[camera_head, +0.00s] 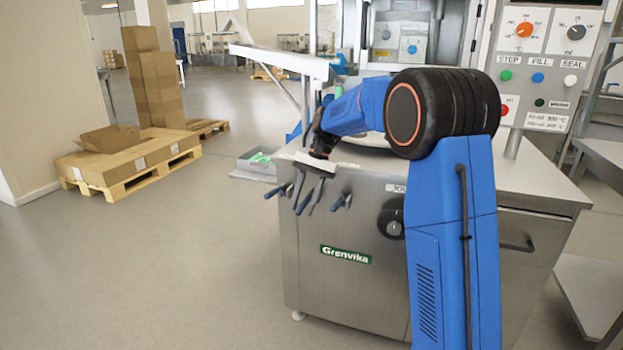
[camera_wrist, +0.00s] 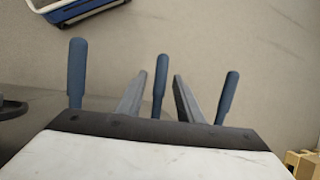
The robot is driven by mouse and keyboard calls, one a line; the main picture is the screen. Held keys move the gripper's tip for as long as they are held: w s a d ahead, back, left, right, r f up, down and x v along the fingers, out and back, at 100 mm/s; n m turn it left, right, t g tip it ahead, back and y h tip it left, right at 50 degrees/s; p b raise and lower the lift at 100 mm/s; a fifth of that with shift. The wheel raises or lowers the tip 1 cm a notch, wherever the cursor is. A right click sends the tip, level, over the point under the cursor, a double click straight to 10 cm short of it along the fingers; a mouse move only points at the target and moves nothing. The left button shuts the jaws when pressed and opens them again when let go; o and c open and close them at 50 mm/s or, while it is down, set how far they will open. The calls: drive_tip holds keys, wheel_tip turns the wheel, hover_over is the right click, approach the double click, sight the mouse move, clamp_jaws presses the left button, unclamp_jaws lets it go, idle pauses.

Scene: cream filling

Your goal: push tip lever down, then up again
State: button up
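Three levers with dark blue handles stick out from the front of the steel machine. In the wrist view they are the left lever (camera_wrist: 77,72), the middle lever (camera_wrist: 160,88) and the right lever (camera_wrist: 228,95). No label shows which one is the tip lever. My gripper (camera_wrist: 161,75) has two grey fingers, open, one on each side of the middle lever with a visible gap to both. In the head view my gripper (camera_head: 306,198) points down at the machine's front left corner, among the handles. Contact with the lever cannot be told. The lever bases are hidden by my gripper.
The steel machine (camera_head: 345,290) has a black knob (camera_head: 391,222) right of the levers. A grey tray (camera_head: 255,162) with green things stands behind left. A control panel (camera_head: 537,75) is at the right. A pallet (camera_head: 140,178) with boxes is far left. Floor left of the machine is clear.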

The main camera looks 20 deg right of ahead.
drive_tip(key=v, duration=1.6)
drive_tip(key=shift+w+d+r, duration=0.1)
drive_tip(key=shift+w+r, duration=0.05)
drive_tip(key=c, duration=0.7)
drive_tip(key=shift+s+m, duration=0.25)
drive_tip(key=shift+m, duration=0.15)
clamp_jaws()
drive_tip(key=s+f+m+t+h, duration=0.3)
drive_tip(key=s+f+m+t, duration=0.5)
drive_tip(key=m, duration=0.9)
wheel_tip(320, 180, down, 9)
drive_tip(key=a+g, duration=0.2)
drive_tip(key=g, duration=0.1)
drive_tip(key=shift+m, duration=0.3)
drive_tip(key=shift+w+a+r, duration=0.5)
drive_tip(key=shift+a+r, duration=0.15)
drive_tip(key=shift+a, duration=0.1)
drive_tip(key=shift+w+a+r, duration=0.5)
drive_tip(key=shift+a+r, duration=0.15)
drive_tip(key=shift+a, duration=0.05)
